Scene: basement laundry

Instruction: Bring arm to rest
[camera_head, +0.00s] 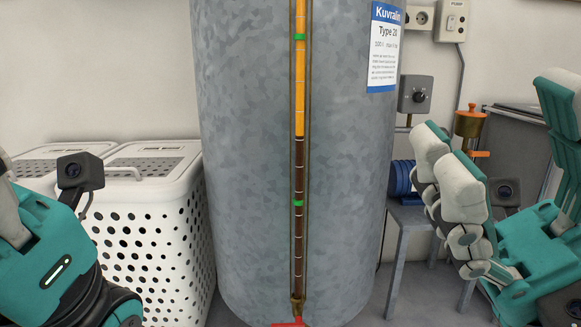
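My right gripper (506,132) is at the right side of the head view. Its teal and white fingers point up and stand apart, with two on the left and one at the right edge. It is open, and nothing is seen between the fingers. My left gripper (14,212) is at the left edge, mostly cut off by the frame. Its fingertips are out of view, so I cannot tell whether it is open or shut.
A tall grey tank (240,160) with a sight glass (299,160) and a red part (290,324) stands centrally. White perforated baskets (135,235) stand left. A grey stand (408,215), an orange-topped brass fitting (468,124) and wall boxes (415,94) are near my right gripper.

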